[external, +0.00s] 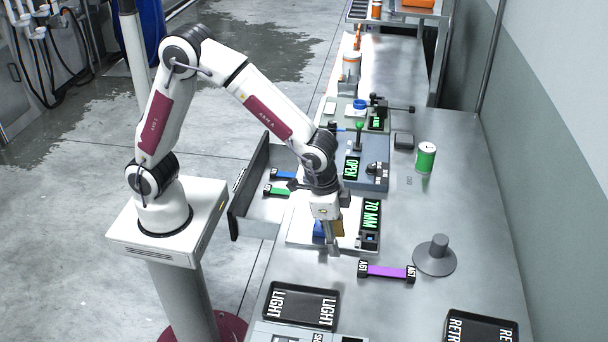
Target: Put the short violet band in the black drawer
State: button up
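The short violet band (387,271) lies on the metal bench, with a black labelled block at each end. The black drawer (234,221) is pulled out at the bench's left side. A blue band (283,175) and a green band (277,191) are inside it. My gripper (333,251) points down, left of the violet band and apart from it, near the front of the 70 MM station. Its fingers look close together from this side, and I cannot tell whether they are open. I see nothing held in them.
A black LIGHT tray (302,305) and a dark RETRY-type tray (482,328) are at the front. A grey round weight (436,256) stands right of the band. The 70 MM display (371,214) and a green can (425,158) stand behind. The bench around the band is mostly clear.

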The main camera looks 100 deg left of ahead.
jog(key=shift+t, duration=0.5)
jog(key=w, duration=0.2)
jog(key=w+f, duration=0.1)
jog(key=w+d, duration=0.1)
jog(key=w, duration=0.1)
jog(key=shift+w+f, duration=0.3)
jog(key=shift+w, duration=0.05)
jog(key=t, duration=0.1)
send_near(386, 271)
jog(key=shift+a+n, duration=0.1)
jog(key=shift+n, duration=0.3)
jog(key=shift+x, duration=1.3)
jog(key=shift+f, duration=0.15)
jog(key=shift+x, duration=2.45)
grip_shut()
